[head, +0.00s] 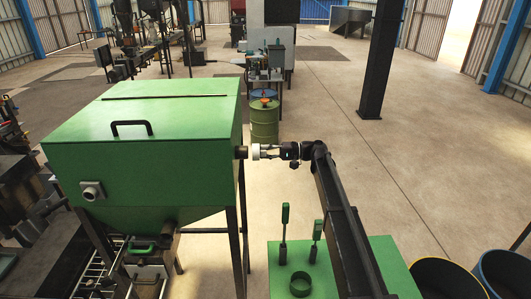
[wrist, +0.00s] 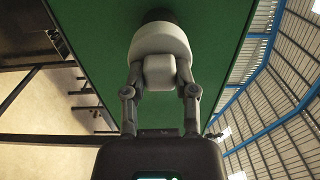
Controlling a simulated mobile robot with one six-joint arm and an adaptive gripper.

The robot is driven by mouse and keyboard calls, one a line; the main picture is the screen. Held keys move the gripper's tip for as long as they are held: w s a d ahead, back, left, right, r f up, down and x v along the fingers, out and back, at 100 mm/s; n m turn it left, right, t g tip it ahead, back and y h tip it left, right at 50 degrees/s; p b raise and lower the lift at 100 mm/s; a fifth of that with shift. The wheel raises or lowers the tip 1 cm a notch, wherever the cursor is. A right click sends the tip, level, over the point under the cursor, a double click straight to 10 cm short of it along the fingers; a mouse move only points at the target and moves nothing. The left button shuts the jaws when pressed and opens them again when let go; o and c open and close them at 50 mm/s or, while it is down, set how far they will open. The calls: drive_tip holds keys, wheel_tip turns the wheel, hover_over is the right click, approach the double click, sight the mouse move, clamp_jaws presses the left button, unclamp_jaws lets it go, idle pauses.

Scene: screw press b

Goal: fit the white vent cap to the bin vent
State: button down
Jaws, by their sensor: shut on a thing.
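The white vent cap (head: 256,152) is held out level at the right side of the green bin (head: 150,150). The dark bin vent (head: 242,153) is a short stub on that side, and the cap is lined up in front of it. I cannot tell whether cap and stub touch. In the wrist view the cap (wrist: 160,42) covers most of the vent (wrist: 158,15), whose dark edge shows just beyond it against the green wall. My gripper (head: 273,151) is shut on the cap's narrow rear block, one finger on each side, as the wrist view also shows (wrist: 160,74).
A green table (head: 390,250) with two upright green-handled tools (head: 285,225) and a ring (head: 300,284) stands below my arm. A green drum (head: 264,122) stands behind the gripper. The floor at right is mostly clear, with a dark column (head: 380,60) farther back.

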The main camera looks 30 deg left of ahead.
sight(257, 152)
drive_tip(key=shift+x, duration=1.55)
idle(0.7)
drive_tip(key=shift+c, duration=1.6)
unclamp_jaws()
drive_tip(key=shift+w+d, duration=0.1)
drive_tip(key=shift+d, duration=0.05)
drive_tip(key=v, duration=1.1)
drive_tip(key=shift+w+d, duration=0.25)
drive_tip(key=shift+d, duration=0.05)
